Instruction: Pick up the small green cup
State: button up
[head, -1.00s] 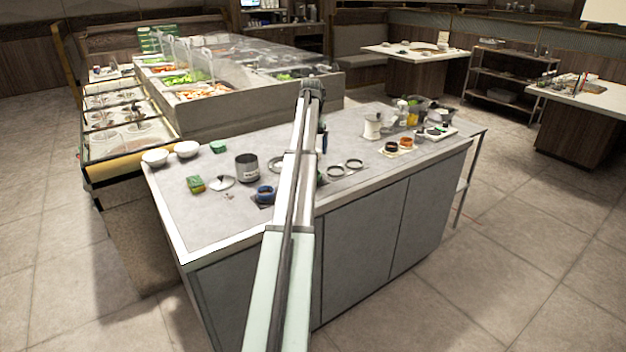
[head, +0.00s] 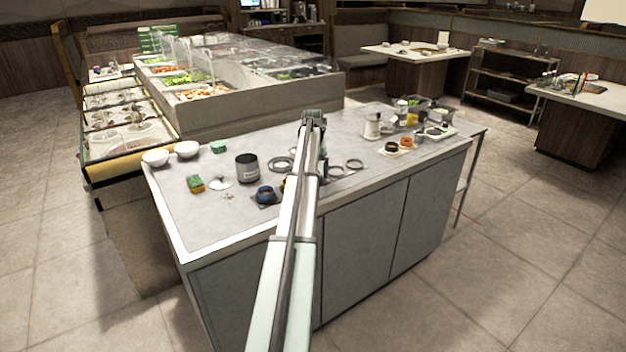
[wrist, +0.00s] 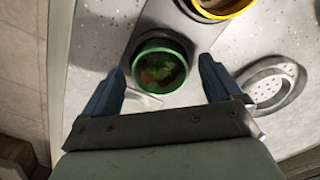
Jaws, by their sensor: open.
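The small green cup (wrist: 160,66) shows in the wrist view with its bright green round rim and a mottled brown-green inside. It lies between the two blue fingers of my gripper (wrist: 160,73). The fingers are spread apart, and gaps show between them and the rim. I cannot tell how far the fingertips are above or below the rim. In the head view my own arm hides the green cup and most of my gripper.
A yellow-rimmed cup (wrist: 222,6) is close beyond the green cup. A grey metal ring (wrist: 268,90) lies to the right. In the head view a blue cup (head: 265,194) and a dark pot (head: 247,168) stand left of my arm on the grey counter (head: 220,232).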

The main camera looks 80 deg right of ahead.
jog(key=c, duration=1.1)
notch_tip(320, 180, up, 10)
dwell(0.4)
